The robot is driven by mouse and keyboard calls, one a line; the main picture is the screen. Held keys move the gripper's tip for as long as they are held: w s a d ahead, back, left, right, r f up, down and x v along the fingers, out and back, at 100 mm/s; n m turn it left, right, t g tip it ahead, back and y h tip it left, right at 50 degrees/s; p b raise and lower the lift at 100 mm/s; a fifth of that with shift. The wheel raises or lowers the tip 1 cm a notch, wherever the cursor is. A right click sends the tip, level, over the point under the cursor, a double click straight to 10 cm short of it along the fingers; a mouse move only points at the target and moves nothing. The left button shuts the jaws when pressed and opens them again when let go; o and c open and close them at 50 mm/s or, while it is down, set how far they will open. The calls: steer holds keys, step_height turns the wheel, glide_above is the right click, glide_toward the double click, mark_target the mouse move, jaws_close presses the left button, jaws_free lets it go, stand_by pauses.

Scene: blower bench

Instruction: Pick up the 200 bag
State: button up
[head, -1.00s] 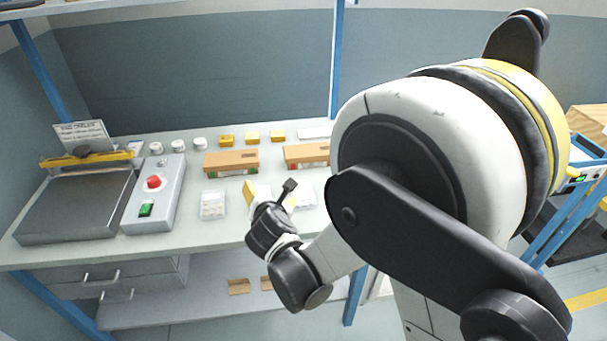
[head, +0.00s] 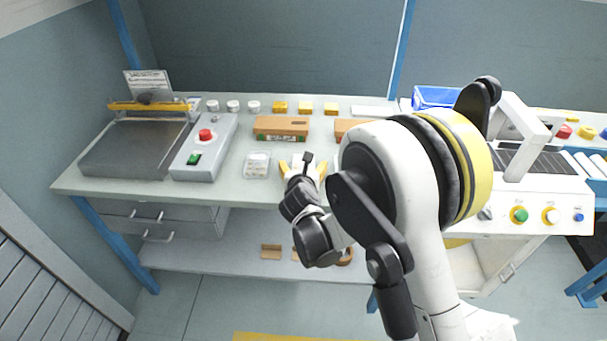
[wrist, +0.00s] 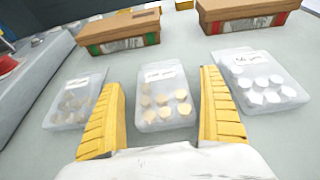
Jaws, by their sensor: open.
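Three clear bags of round pieces lie on the bench in the wrist view. The left bag (wrist: 76,101) holds greyish-brown pieces, and the middle bag (wrist: 166,103) holds cream-gold pieces. The right bag (wrist: 262,84) holds white pieces and its label seems to begin with 50. The other two labels are too small to read, so I cannot tell which is the 200 bag. My gripper (wrist: 162,80) is open and empty, its yellow fingers on either side of the middle bag. In the head view my gripper (head: 304,170) is over the bench, right of a bag (head: 257,165); my arm hides others.
Two cardboard boxes (wrist: 120,32) (wrist: 245,14) stand behind the bags. The sealer (head: 135,145) and a grey control box (head: 204,147) are at the left. Small yellow blocks (head: 305,107) and white caps (head: 233,106) line the back.

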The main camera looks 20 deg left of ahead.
steer(key=shift+x, duration=0.9)
steer(key=shift+d, duration=0.1)
steer(key=c, duration=1.3)
steer(key=shift+c, duration=0.2)
steer(key=shift+r, duration=0.2)
